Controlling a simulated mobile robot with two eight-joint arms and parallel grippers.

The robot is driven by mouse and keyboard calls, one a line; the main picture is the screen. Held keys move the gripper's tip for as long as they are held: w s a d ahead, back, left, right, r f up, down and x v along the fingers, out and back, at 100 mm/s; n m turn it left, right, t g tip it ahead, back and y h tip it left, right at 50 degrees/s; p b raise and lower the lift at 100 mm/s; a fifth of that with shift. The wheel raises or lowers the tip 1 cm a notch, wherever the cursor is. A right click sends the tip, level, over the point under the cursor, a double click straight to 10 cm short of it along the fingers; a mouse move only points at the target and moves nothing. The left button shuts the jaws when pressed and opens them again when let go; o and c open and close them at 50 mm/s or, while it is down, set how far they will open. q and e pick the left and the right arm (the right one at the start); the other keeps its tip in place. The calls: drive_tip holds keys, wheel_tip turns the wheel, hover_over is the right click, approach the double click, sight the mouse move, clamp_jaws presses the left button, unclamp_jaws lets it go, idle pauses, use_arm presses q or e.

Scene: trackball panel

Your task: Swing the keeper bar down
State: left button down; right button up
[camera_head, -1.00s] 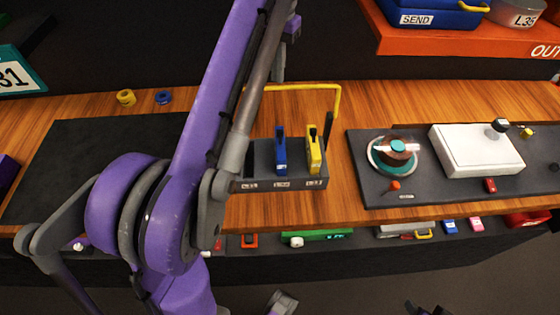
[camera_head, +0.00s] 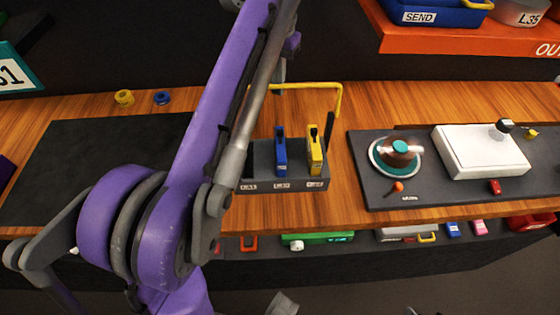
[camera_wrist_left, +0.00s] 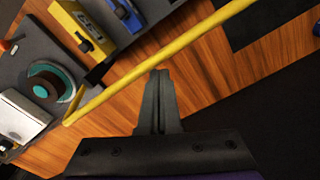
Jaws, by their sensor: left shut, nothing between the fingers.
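The keeper bar, a thin yellow rod (camera_head: 318,85), stands raised above the back of a dark lever panel (camera_head: 262,152) in the head view. Its right end bends down by a dark upright post. In the left wrist view the yellow bar (camera_wrist_left: 165,52) crosses diagonally. My left gripper (camera_head: 280,76) is behind the panel, by the bar's left part, and partly hidden by my arm. In the left wrist view its shut, empty fingers (camera_wrist_left: 159,76) point at the bar, with the tips close to it; contact cannot be told. My right gripper is not in view.
Blue (camera_head: 281,155) and yellow (camera_head: 314,154) levers stand on the panel. To the right, a dark board (camera_head: 375,190) carries a round trackball unit (camera_head: 398,153) and a white box (camera_head: 480,150). An orange shelf (camera_head: 450,42) overhangs at upper right.

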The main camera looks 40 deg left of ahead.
use_arm(q)
drive_tip(key=shift+s+d, duration=1.2)
drive_tip(key=shift+s, duration=0.2)
drive_tip(key=shift+s+d, duration=1.15)
drive_tip(key=shift+s, duration=0.3)
drive_tip(key=shift+s+d, duration=1.2)
drive_tip(key=shift+s, duration=0.2)
wheel_tip(320, 180, up, 8)
drive_tip(key=p, duration=0.6)
drive_tip(key=shift+p, duration=0.3)
